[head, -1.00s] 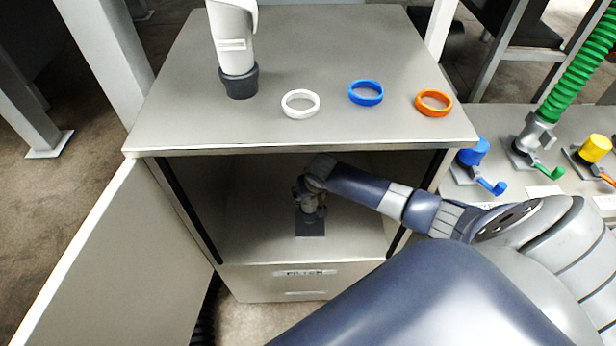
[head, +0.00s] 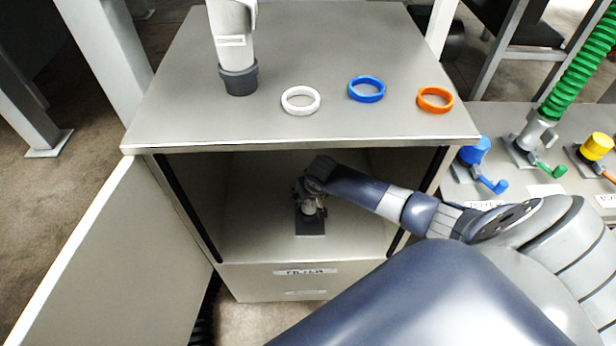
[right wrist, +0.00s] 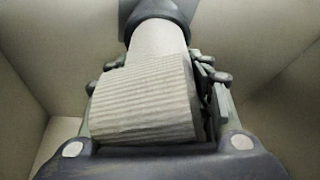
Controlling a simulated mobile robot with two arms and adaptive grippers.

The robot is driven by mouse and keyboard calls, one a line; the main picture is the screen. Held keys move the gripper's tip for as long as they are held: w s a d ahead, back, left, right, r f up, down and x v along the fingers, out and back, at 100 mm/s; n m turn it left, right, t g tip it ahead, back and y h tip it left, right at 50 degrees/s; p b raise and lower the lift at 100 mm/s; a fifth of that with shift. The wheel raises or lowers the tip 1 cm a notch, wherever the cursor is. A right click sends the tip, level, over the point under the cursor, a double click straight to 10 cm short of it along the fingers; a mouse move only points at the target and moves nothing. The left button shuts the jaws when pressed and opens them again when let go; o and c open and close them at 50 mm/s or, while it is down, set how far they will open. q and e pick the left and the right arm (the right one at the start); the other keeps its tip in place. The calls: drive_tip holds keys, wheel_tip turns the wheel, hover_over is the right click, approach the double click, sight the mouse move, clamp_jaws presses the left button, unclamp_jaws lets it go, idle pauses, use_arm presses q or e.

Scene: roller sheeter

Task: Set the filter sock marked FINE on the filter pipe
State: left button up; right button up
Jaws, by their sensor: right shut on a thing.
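My right gripper (head: 311,205) is inside the open cabinet, low over a dark square plate (head: 311,227) on its floor. In the right wrist view it is shut on a white ridged sleeve (right wrist: 145,98), which looks like the filter sock; no FINE mark is readable on it. A smooth pale cylinder (right wrist: 158,38), apparently the filter pipe, runs from the sleeve's far end to a dark round part. The sleeve and cylinder look in line. I cannot tell how far the sleeve sits over the cylinder. My left gripper is out of view.
The cabinet door (head: 115,265) stands open at the left. White (head: 286,106), blue (head: 354,97) and orange (head: 421,104) rings lie on the cabinet top (head: 300,50), beside a white pipe with a grey collar (head: 238,80).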

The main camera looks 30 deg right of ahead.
drive_tip(key=shift+f, duration=0.1)
drive_tip(key=o, duration=1.3)
drive_tip(key=v, duration=1.2)
